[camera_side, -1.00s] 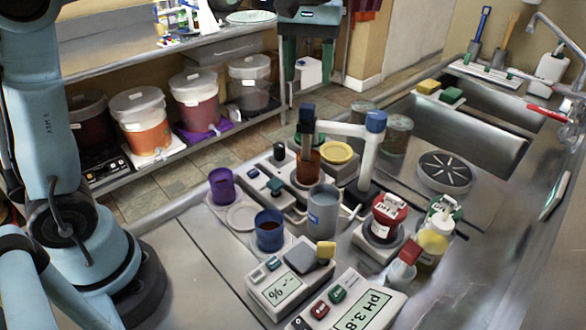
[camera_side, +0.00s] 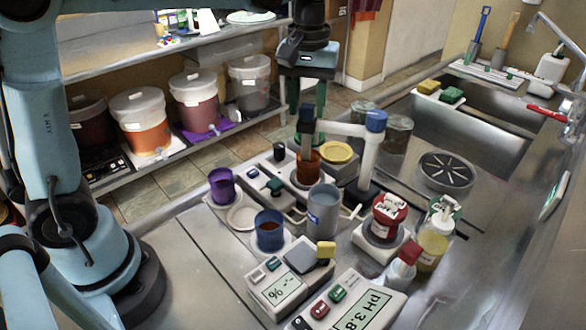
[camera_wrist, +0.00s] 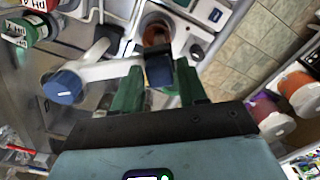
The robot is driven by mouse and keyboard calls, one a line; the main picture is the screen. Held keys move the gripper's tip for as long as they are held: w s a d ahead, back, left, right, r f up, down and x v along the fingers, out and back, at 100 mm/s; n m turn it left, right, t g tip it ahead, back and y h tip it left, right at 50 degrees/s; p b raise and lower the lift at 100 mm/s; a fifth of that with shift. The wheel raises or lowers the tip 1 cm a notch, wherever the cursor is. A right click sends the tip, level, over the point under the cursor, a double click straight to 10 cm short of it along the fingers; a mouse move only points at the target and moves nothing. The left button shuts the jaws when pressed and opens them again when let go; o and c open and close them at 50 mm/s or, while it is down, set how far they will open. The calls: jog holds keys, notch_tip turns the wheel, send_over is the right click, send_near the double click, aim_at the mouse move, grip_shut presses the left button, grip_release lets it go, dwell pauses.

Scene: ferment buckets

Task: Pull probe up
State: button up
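The probe (camera_side: 306,122) has a dark blue head and stands upright in a small vessel of brown liquid (camera_side: 308,168). A white holder arm (camera_side: 340,129) with a blue knob (camera_side: 376,120) reaches to it. In the wrist view the probe's dark blue head (camera_wrist: 159,66) appears between the two green fingers of my gripper (camera_wrist: 159,75), with the brown liquid vessel (camera_wrist: 157,34) beyond. In the side view my gripper (camera_side: 306,100) is at the probe's head, fingers pointing down. The fingers are apart; contact with the head cannot be told.
A pH meter reading 3.8 (camera_side: 362,308), a second meter (camera_side: 278,290), a purple cup (camera_side: 222,186), a blue cup (camera_side: 269,231) and a grey beaker (camera_side: 322,212) stand close by. Red-topped bottle (camera_side: 388,214) is to the right. Lidded buckets (camera_side: 140,120) line the shelf behind.

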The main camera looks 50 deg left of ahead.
grip_shut()
jog(key=shift+r, duration=3.05)
jog(key=shift+o, duration=1.6)
grip_release()
notch_tip(320, 180, up, 12)
